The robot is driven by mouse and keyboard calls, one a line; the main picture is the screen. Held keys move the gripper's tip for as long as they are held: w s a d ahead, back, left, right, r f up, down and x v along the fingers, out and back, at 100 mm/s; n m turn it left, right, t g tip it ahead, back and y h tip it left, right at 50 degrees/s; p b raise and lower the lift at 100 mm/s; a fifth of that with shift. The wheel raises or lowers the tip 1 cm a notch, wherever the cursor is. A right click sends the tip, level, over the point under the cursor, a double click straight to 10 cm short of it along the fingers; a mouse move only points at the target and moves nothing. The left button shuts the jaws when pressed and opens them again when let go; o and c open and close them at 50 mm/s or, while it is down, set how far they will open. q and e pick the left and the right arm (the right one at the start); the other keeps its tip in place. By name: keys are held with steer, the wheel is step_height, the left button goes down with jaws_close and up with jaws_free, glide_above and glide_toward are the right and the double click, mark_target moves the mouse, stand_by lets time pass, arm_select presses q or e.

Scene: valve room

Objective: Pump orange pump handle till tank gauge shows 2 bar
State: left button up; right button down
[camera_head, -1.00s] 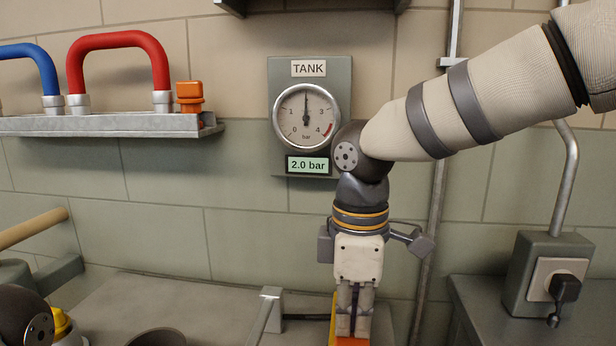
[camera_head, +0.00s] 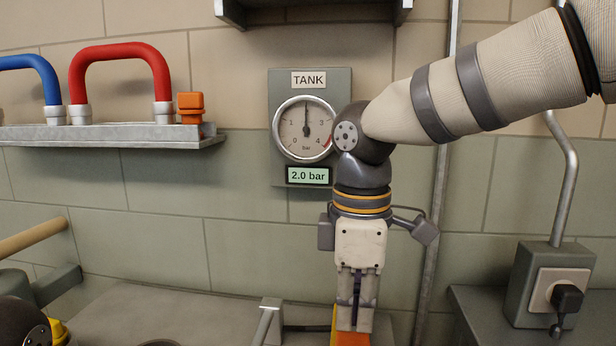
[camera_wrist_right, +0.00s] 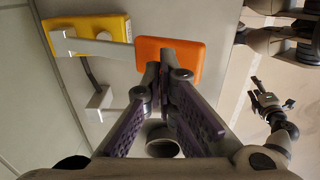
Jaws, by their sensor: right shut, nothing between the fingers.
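The tank gauge (camera_head: 305,129) hangs on the wall in the head view. Its needle points straight up to 2 and the display (camera_head: 308,176) below reads 2.0 bar. The orange pump handle (camera_head: 352,340) shows at the bottom edge, directly under my right gripper (camera_head: 354,328). In the right wrist view the flat orange handle end (camera_wrist_right: 170,58) lies at my right fingertips (camera_wrist_right: 165,72), which are together with nothing between them. Whether they touch it is unclear. My left gripper (camera_wrist_right: 262,100) appears small and dark at the right of the wrist view; its jaws are too small to judge.
A yellow pump body (camera_wrist_right: 90,36) carries the handle's grey lever. Red (camera_head: 120,50) and blue (camera_head: 35,70) pipes and an orange block (camera_head: 190,107) sit on a wall shelf (camera_head: 110,134). A grey socket box (camera_head: 545,285) stands at the right. A wooden bar (camera_head: 32,237) is at left.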

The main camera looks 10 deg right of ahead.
stand_by(0.3)
steer(key=shift+r, duration=2.5)
